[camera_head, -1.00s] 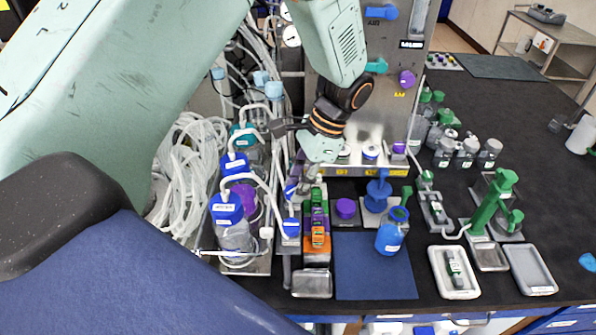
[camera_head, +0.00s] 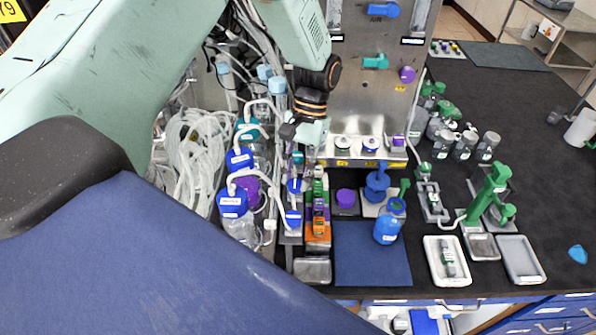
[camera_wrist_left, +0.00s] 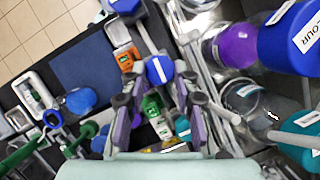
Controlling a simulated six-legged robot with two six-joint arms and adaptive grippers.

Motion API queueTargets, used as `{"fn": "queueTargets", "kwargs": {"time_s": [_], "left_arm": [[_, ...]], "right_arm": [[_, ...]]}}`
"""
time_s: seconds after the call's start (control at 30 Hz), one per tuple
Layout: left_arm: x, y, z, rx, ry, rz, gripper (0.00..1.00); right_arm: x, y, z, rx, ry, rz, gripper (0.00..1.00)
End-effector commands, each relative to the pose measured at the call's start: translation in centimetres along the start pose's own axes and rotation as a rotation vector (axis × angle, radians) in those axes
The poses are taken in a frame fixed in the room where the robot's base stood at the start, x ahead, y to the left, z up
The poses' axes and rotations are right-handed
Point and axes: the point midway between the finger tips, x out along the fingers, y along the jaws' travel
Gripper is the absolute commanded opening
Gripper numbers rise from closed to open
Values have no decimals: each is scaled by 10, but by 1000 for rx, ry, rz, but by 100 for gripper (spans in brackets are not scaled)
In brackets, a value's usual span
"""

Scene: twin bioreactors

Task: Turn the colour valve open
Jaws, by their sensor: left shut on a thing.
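A row of small valve knobs stands beside the tubed bottles. The middle blue knob (camera_head: 293,186), taken as the colour valve, also shows with a white label in the left wrist view (camera_wrist_left: 160,69). My left gripper (camera_wrist_left: 160,80) has a finger on each side of this knob and is shut on it, though exact finger contact is unclear. In the head view the gripper (camera_head: 300,150) reaches down from above, its tips partly lost among the fittings. Another blue knob (camera_head: 293,218) stands nearer me, a teal one (camera_head: 297,157) farther back. My right gripper is not seen.
Blue-capped bottles (camera_head: 233,203) with white tubes crowd close on the left. Colored blocks (camera_head: 318,212) stand close on the right. Beyond them are a blue mat (camera_head: 372,255), a blue flask (camera_head: 387,230) and a green stand (camera_head: 488,195). A steel panel (camera_head: 367,95) rises behind.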

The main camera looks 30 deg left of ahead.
Motion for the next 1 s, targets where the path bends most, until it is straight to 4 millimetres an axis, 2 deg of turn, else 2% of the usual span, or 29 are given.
{"fn": "queueTargets", "kwargs": {"time_s": [0.67,0.7,0.93,1.0], "left_arm": [[-2,-1,-1,-52,5,21,0],[-2,-1,-1,-51,5,21,32],[-1,-1,-1,-50,3,21,51],[-1,-1,-1,-50,3,21,52]], "right_arm": [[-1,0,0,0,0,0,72],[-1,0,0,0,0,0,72],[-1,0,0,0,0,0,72],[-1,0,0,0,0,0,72]]}}
